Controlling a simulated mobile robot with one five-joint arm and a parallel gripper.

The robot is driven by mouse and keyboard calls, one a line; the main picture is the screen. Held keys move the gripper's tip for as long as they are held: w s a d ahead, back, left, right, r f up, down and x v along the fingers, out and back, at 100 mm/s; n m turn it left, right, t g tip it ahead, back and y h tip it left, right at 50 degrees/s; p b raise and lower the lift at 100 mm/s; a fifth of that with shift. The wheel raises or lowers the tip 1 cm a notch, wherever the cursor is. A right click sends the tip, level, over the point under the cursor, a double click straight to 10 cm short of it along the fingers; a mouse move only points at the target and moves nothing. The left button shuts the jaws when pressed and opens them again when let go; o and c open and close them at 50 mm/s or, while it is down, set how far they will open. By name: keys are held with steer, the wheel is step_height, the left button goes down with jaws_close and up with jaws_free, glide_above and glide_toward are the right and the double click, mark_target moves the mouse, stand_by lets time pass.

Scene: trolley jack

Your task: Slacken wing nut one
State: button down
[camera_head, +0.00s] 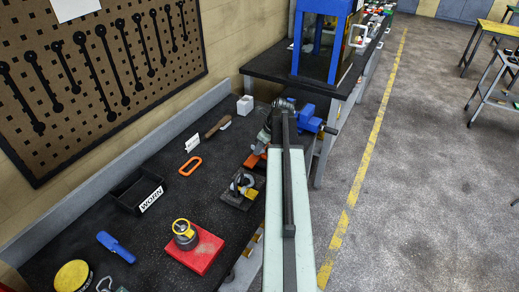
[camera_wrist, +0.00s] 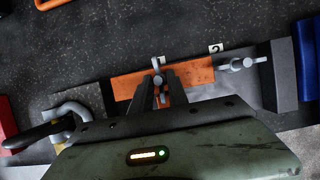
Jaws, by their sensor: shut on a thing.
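In the wrist view, wing nut one (camera_wrist: 158,68) is a small grey metal wing nut on an orange strip (camera_wrist: 196,73), beside a white tag that looks marked 1. My gripper (camera_wrist: 160,88) has its dark fingers around it, shut on it. The fingers hide its lower part. In the head view, my arm hides both wing nuts; only an end of the orange strip (camera_head: 254,160) shows.
In the wrist view, a grey shackle-like part (camera_wrist: 70,110) lies left of my gripper, and a blue part (camera_wrist: 308,60) stands at the right edge.

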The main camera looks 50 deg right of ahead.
steer(key=n, duration=0.2)
steer(key=n+y, duration=0.1)
steer(key=shift+w+d+g, duration=0.1)
steer(key=shift+d+g, duration=0.15)
steer(key=shift+g, duration=0.05)
steer(key=shift+a+n+y, duration=0.1)
steer(key=shift+n+y, duration=0.2)
steer(key=shift+n, duration=0.6)
steer(key=c, duration=1.3)
jaws_free()
steer(key=p+v, duration=0.7)
steer(key=v, duration=0.1)
steer(key=shift+w+a, duration=0.1)
